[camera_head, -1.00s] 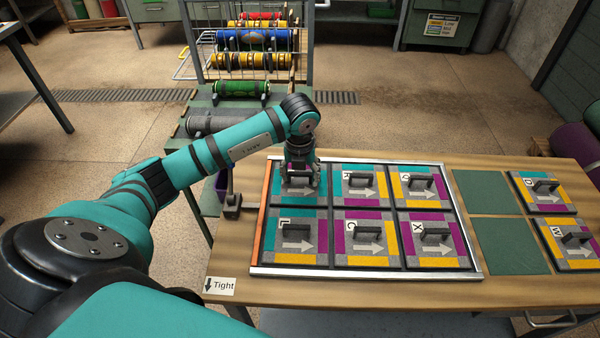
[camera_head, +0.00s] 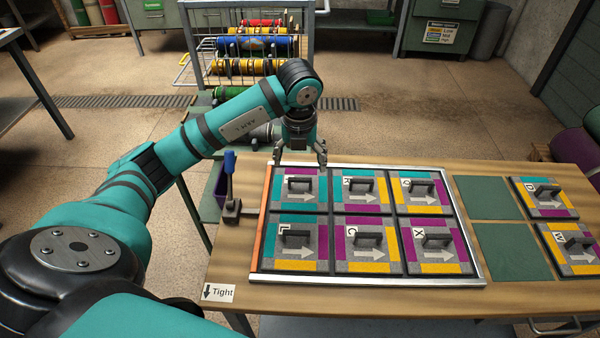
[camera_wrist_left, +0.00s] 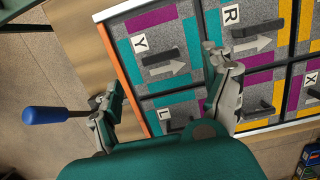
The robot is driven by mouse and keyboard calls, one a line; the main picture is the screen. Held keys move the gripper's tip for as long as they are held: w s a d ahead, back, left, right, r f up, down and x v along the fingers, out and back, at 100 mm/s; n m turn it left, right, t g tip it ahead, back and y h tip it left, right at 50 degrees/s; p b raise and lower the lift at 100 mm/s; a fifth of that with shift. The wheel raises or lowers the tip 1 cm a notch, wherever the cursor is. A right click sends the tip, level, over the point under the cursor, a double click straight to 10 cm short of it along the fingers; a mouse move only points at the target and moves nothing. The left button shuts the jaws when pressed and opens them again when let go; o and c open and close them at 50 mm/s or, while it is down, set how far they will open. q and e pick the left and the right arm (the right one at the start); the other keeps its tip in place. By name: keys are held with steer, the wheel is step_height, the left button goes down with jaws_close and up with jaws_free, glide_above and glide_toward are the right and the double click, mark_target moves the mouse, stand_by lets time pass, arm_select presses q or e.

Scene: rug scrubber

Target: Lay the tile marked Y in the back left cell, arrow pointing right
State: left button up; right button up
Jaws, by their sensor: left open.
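The tile marked Y (camera_head: 303,194) lies in the back left cell of the framed tray (camera_head: 340,278). It appears flat, and its arrow points right. Its letter and arrow show clearly in the left wrist view (camera_wrist_left: 178,68), with a dark handle on top. My left gripper (camera_head: 303,160) is open and empty, above the back edge of the Y tile and apart from its handle. Its two spread fingers also show in the left wrist view (camera_wrist_left: 158,76). My right gripper is out of view.
Tiles R (camera_head: 360,199), Q, L (camera_head: 296,258), C and X fill the other tray cells, arrows right. A blue-handled lever (camera_head: 229,175) stands left of the tray's orange edge, near a "Tight" label (camera_head: 218,292).

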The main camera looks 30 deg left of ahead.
arm_select(q)
steer(key=shift+s+d+r, duration=0.1)
steer(key=shift+s+r, duration=0.05)
steer(key=shift+r, duration=0.75)
steer(key=shift+s+r, duration=0.1)
steer(key=shift+r, duration=0.75)
